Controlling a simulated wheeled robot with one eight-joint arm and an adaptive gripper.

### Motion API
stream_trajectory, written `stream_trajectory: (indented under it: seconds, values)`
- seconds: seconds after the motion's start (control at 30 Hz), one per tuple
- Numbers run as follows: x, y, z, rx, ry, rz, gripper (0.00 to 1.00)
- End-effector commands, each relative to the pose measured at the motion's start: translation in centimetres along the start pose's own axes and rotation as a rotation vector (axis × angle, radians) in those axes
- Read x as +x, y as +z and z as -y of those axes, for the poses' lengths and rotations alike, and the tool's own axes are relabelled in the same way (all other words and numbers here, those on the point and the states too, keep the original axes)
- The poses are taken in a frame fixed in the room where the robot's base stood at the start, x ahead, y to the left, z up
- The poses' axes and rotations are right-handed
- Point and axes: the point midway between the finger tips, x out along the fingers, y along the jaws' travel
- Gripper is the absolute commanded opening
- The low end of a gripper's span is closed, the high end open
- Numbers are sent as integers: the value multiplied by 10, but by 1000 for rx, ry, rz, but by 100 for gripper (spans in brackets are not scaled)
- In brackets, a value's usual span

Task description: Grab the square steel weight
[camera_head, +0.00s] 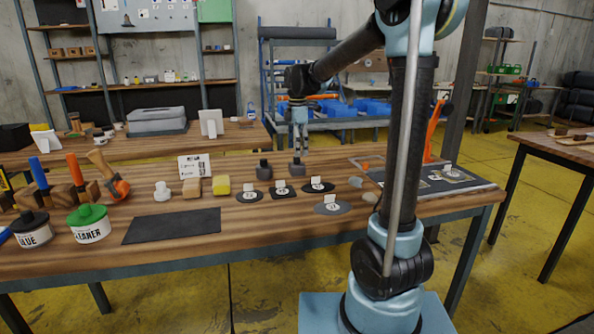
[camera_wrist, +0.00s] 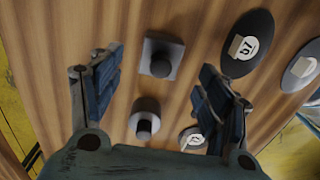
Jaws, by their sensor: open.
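The square steel weight, a dark block with a square base and round knob, stands on the wooden table under my gripper in the head view (camera_head: 297,170). In the wrist view the square weight (camera_wrist: 161,56) lies between the fingertips. My gripper (camera_wrist: 160,63) is open, its fingers pointing down with one on each side of the weight. In the head view my gripper (camera_head: 299,146) is above and close to the weight; contact cannot be told. A second, round dark weight (camera_wrist: 145,118) stands beside it, left of it in the head view (camera_head: 264,170).
Dark labelled pads lie in front of the weights, such as a black oval (camera_head: 318,186) and a grey oval (camera_head: 331,208). A dark mat (camera_head: 172,226) lies bare.

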Motion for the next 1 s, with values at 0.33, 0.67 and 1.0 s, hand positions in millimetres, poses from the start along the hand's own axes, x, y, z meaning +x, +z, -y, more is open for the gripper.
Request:
stream_trajectory:
  seconds: [0.33, 0.67, 1.0]
  values:
    - [28, 0, 0, 1, 0, 0, 70]
    - [68, -3, 0, 1, 0, 0, 70]
    - [77, -3, 1, 1, 0, 0, 70]
